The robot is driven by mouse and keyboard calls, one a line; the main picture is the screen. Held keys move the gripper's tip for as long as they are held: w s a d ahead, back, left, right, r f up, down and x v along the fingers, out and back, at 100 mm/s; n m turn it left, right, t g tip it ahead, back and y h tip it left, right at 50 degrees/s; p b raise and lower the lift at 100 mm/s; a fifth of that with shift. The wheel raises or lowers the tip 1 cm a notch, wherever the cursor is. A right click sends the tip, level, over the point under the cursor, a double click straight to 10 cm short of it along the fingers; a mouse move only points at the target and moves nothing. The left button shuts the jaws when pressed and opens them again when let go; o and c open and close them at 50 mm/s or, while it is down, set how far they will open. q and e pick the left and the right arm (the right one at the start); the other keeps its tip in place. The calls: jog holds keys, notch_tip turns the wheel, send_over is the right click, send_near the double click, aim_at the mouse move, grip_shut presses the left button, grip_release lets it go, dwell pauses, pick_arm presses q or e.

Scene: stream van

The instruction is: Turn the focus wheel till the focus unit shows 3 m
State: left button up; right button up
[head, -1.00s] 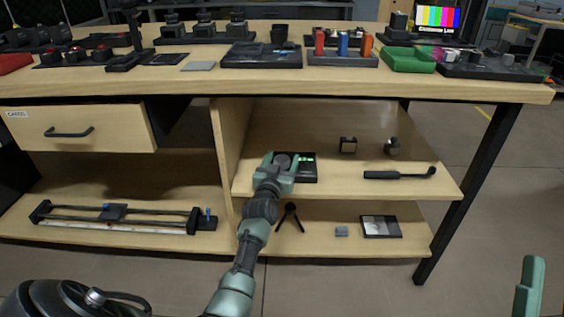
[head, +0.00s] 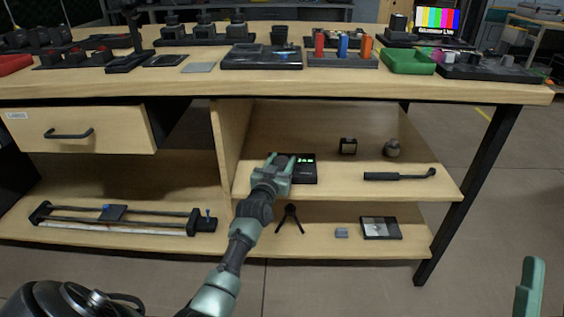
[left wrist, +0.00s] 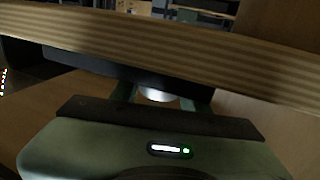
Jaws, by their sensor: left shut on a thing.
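The focus unit (head: 306,175) is a dark flat box on the upper shelf under the table. Its small green display (head: 305,160) is lit, but I cannot read its figure. My left gripper (head: 282,161) is over the left part of the unit, shut on the focus wheel. The fingers hide most of the wheel in the head view. In the left wrist view, a pale round top of the focus wheel (left wrist: 156,95) shows between the two fingers. A green part of my right gripper (head: 528,288) shows at the lower right edge, apart from everything.
The table top's front edge (head: 330,91) overhangs the shelf. A vertical divider (head: 225,150) stands close left of my left gripper. A black-handled tool (head: 398,175) and two small items lie to the right on the shelf.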

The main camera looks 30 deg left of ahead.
aim_at(279, 165)
pick_arm(q)
jog(key=o, duration=1.4)
jog(key=shift+c, duration=0.2)
jog(key=shift+s, duration=0.2)
jog(key=p+v, duration=0.2)
jog(key=v, duration=0.2)
jog(key=shift+w+r, duration=0.1)
jog(key=p+v, duration=0.1)
jog(key=v, duration=0.2)
jog(key=shift+d, duration=0.1)
jog(key=shift+s, duration=0.25)
pick_arm(e)
jog(key=w+f+g+h, duration=0.2)
jog(key=w+f+g, duration=0.2)
jog(key=f+g, duration=0.3)
notch_tip(279, 165, down, 5)
jog(key=shift+w+d+g, duration=0.2)
jog(key=shift+w+g, duration=0.15)
jog(key=shift+g, duration=0.05)
pick_arm(q)
jog(key=shift+d, duration=0.1)
